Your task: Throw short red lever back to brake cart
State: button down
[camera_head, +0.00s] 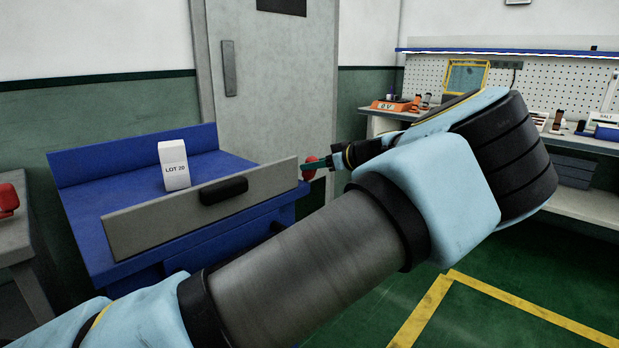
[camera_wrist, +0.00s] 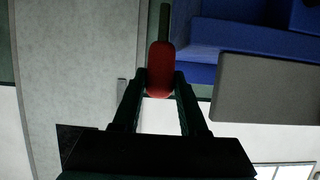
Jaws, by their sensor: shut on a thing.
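The short red lever (camera_head: 309,170) stands at the right end of the blue cart (camera_head: 82,220). In the wrist view its red grip (camera_wrist: 160,70) sits between my two fingertips, with a dark shaft running up from it to the picture's top. My gripper (camera_head: 318,164) reaches the lever from the right and is shut on the red grip; it also shows in the wrist view (camera_wrist: 161,82). In the head view my fingers and arm partly hide the lever, and its lower end cannot be made out.
A white box marked LOT 20 (camera_head: 173,165) stands on the cart behind a grey front panel (camera_head: 150,222) with a black handle. A grey door (camera_head: 270,100) is behind. A workbench (camera_head: 590,143) stands at the right. Green floor with yellow lines is open at lower right.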

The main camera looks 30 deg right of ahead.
jog(key=shift+s+d+f+t+b, duration=0.1)
jog(key=shift+s+f+t+b, duration=0.25)
jog(key=shift+b, duration=0.25)
jog(key=shift+c, duration=2.2)
grip_release()
jog(key=shift+r, duration=0.1)
jog(key=v, duration=1)
jog(key=shift+s+d, duration=0.2)
jog(key=shift+s, duration=0.2)
